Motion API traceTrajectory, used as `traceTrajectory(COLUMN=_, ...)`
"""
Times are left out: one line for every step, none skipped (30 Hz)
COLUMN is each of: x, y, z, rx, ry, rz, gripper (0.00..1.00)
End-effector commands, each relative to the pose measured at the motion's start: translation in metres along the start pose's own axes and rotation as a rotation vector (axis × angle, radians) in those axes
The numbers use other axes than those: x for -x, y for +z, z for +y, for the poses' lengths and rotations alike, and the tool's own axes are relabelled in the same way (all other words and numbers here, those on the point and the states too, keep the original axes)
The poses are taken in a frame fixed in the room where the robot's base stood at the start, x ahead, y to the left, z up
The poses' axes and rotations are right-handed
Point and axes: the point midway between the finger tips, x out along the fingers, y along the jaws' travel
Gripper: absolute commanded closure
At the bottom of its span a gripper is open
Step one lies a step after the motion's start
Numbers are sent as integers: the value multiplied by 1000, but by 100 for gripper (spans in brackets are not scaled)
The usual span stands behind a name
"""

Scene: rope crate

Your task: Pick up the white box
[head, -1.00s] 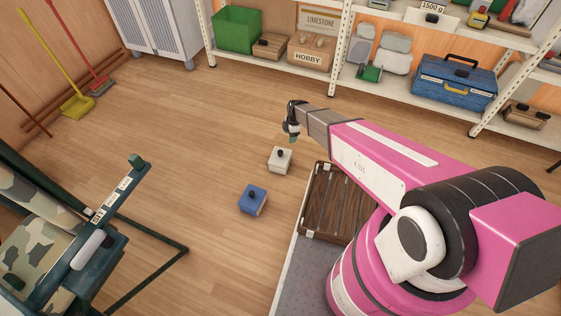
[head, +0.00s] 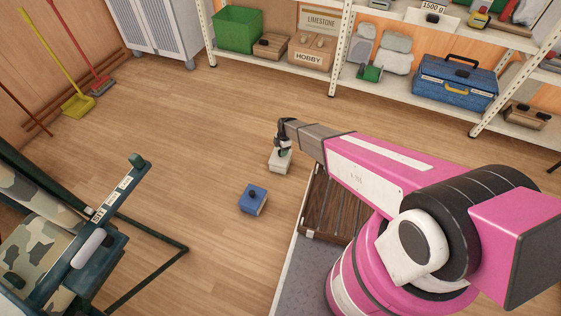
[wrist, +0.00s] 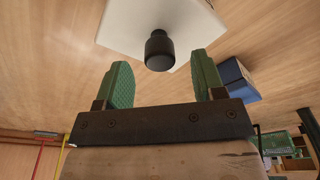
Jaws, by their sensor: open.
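The white box (head: 279,163) sits on the wooden floor, left of the dark slatted crate. In the wrist view the white box (wrist: 150,22) has a black knob (wrist: 159,50) on its top. My gripper (head: 284,150) is over the box in the head view and hides part of it and its knob. In the wrist view my gripper (wrist: 160,80) is open, with its two green fingers apart. The knob lies just beyond the fingertips, roughly centred between them. Nothing is held.
A blue box (head: 252,200) with a black knob stands nearby on the floor. The slatted crate (head: 306,235) is at the right, beneath my arm. A camouflage chair (head: 45,250) stands at the left. Shelves (head: 270,67) line the back wall.

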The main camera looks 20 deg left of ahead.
Motion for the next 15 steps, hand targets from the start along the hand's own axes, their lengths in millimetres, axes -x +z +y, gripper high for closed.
traceTrajectory(x=-10, y=1, z=2, rx=0, ry=-1, rz=0, gripper=37)
traceTrajectory(x=-14, y=1, z=2, rx=0, ry=0, rz=0, gripper=37)
traceTrajectory(x=-20, y=1, z=1, rx=0, ry=0, rz=0, gripper=37)
traceTrajectory(x=-23, y=1, z=1, rx=0, ry=0, rz=0, gripper=37)
traceTrajectory(x=-26, y=1, z=1, rx=0, ry=0, rz=0, gripper=37)
traceTrajectory(x=-28, y=1, z=1, rx=0, ry=0, rz=0, gripper=37)
traceTrajectory(x=-28, y=0, z=0, rx=0, ry=0, rz=0, gripper=37)
traceTrajectory(x=-28, y=0, z=0, rx=0, ry=0, rz=0, gripper=37)
traceTrajectory(x=-28, y=0, z=0, rx=0, ry=0, rz=0, gripper=37)
traceTrajectory(x=-28, y=0, z=0, rx=0, ry=1, rz=0, gripper=37)
traceTrajectory(x=-28, y=0, z=0, rx=0, ry=1, rz=0, gripper=37)
traceTrajectory(x=-28, y=0, z=0, rx=0, ry=1, rz=0, gripper=37)
traceTrajectory(x=-28, y=0, z=0, rx=0, ry=1, rz=0, gripper=40)
traceTrajectory(x=-28, y=0, z=0, rx=0, ry=1, rz=0, gripper=50)
traceTrajectory(x=-28, y=0, z=0, rx=0, ry=1, rz=0, gripper=63)
